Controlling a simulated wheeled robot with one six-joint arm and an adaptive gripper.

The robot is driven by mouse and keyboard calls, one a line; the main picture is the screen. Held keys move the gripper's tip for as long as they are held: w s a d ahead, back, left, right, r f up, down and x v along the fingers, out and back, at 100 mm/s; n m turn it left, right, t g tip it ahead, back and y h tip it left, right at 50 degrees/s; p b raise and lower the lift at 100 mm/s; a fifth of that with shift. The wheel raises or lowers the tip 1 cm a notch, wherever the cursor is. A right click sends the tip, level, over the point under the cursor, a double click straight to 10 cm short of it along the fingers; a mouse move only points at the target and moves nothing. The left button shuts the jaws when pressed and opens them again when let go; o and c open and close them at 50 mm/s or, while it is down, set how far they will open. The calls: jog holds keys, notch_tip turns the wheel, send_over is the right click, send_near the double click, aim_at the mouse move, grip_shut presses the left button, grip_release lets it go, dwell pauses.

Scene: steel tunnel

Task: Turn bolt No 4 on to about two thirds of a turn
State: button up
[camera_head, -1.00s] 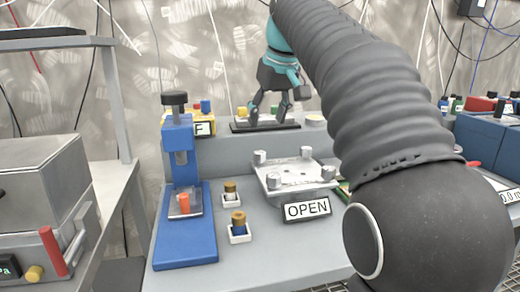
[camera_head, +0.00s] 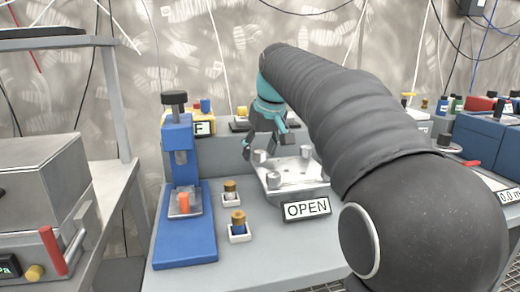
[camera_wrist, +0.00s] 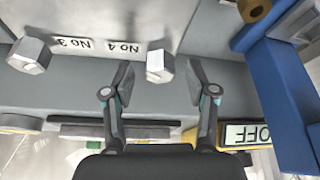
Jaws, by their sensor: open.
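Bolt No 4 (camera_wrist: 160,66) is a light metal hex head at the plate's edge, beside its "No 4" label in the wrist view, which shows the scene upside down. In the head view it appears as the back left bolt (camera_head: 260,156) of the metal plate (camera_head: 300,170). My gripper (camera_wrist: 159,78) is open, its fingertips to either side of the bolt in the picture. Neither finger visibly grips it; the remaining gap in depth is hard to tell. My gripper (camera_head: 260,149) also shows above the plate's back left corner in the head view.
Bolt No 3 (camera_wrist: 29,55) stands along the same edge. A blue press (camera_head: 180,200) is left of the plate, with two small holders (camera_head: 239,232) between. An OPEN sign (camera_head: 306,208) stands in front. An OFF sign (camera_wrist: 247,134) is behind, close to my gripper.

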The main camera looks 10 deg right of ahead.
grip_shut()
jog(key=shift+m, duration=0.3)
jog(key=m+h, duration=0.2)
jog(key=m, duration=0.2)
jog(key=shift+a+m, duration=0.15)
jog(key=shift+m, duration=0.25)
jog(key=m+h, duration=0.1)
jog(key=m, duration=0.2)
jog(key=m+g+h, duration=0.1)
jog(key=m, duration=0.2)
jog(key=shift+a, duration=0.1)
jog(key=m+g, duration=0.1)
jog(key=m, duration=0.2)
jog(key=m+g+h, duration=0.1)
jog(key=m, duration=0.1)
jog(key=shift+w+m, duration=0.15)
jog(key=shift+m, duration=0.25)
jog(key=m+g, duration=0.2)
jog(key=m, duration=0.3)
jog(key=shift+w+m, duration=0.1)
jog(key=shift+m, duration=0.2)
